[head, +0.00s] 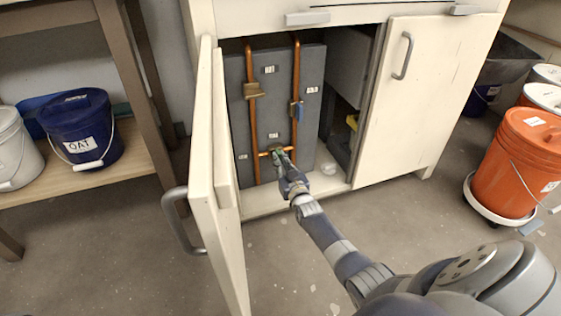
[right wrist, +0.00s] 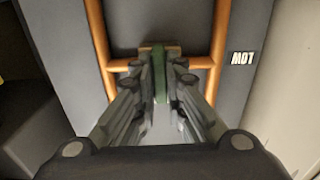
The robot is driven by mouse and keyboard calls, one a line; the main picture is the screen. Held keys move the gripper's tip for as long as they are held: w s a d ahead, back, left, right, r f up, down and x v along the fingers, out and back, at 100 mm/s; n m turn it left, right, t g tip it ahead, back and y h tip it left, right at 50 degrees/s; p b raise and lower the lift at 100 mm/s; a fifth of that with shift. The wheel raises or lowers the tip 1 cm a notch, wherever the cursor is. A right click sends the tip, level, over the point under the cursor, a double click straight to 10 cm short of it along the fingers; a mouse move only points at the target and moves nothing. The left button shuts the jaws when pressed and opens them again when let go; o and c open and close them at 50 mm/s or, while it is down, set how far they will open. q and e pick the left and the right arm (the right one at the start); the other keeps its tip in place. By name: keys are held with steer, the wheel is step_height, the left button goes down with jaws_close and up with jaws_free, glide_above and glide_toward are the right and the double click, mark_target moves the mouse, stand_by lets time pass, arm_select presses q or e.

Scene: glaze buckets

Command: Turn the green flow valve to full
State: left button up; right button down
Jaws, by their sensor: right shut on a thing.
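The green flow valve (right wrist: 159,75) sits on the short horizontal copper pipe low inside the open cabinet. In the right wrist view its green handle stands upright between my fingers. My right gripper (head: 281,158) reaches into the cabinet and is shut on the green handle; its fingers also show in the right wrist view (right wrist: 160,92). In the head view the gripper hides most of the valve (head: 275,152). The handle's exact angle against the pipe is hard to tell. My left gripper is not in view.
A blue-handled valve (head: 297,111) and a brass valve (head: 254,91) sit on the vertical pipes above. The open cabinet door (head: 217,200) stands left of my right arm; the other door (head: 405,95) is shut. An orange bucket (head: 515,165) stands at right.

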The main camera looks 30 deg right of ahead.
steer(key=shift+f+m, duration=0.1)
steer(key=shift+m, duration=0.2)
steer(key=c, duration=1.7)
jaws_free()
steer(key=shift+o, duration=0.2)
steer(key=shift+s, duration=0.1)
steer(key=v, duration=1.2)
